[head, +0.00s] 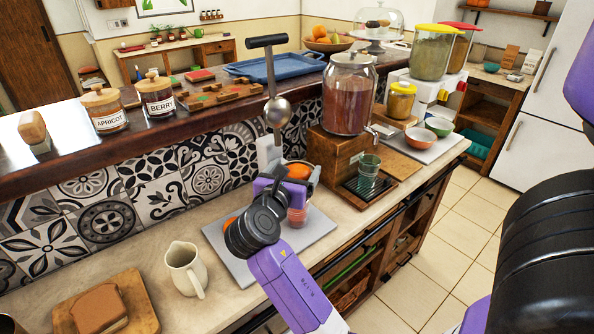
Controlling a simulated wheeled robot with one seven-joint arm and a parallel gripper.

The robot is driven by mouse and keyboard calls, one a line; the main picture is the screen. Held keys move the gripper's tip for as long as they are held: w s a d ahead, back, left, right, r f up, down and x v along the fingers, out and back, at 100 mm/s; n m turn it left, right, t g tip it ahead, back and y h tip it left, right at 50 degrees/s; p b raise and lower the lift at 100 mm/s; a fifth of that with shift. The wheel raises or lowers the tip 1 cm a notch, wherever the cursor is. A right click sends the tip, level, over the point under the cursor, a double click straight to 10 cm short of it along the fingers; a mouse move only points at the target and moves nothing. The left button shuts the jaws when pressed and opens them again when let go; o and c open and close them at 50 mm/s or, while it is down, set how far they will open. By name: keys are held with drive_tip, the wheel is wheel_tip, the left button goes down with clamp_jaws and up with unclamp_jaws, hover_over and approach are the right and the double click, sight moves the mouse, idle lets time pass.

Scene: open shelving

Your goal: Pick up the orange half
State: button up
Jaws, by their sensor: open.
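My gripper (297,167) is open above the counter, in front of the tiled wall, its fingers pointing away toward the press. An orange half (299,172) shows between or just beyond the fingers; I cannot tell whether they touch it. A second orange piece (230,221) lies on the grey board (318,232), mostly hidden behind my black wrist. A metal lever press (277,110) with a dark T-handle stands just behind the gripper, its lower part hidden.
A pinkish ribbed cup (297,216) stands below the gripper. A drink dispenser (349,95) on a wooden stand (333,158) is close at right. The raised ledge (60,165) runs behind.

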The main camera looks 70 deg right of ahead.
drive_tip(key=c, duration=1.5)
drive_tip(key=shift+r, duration=0.15)
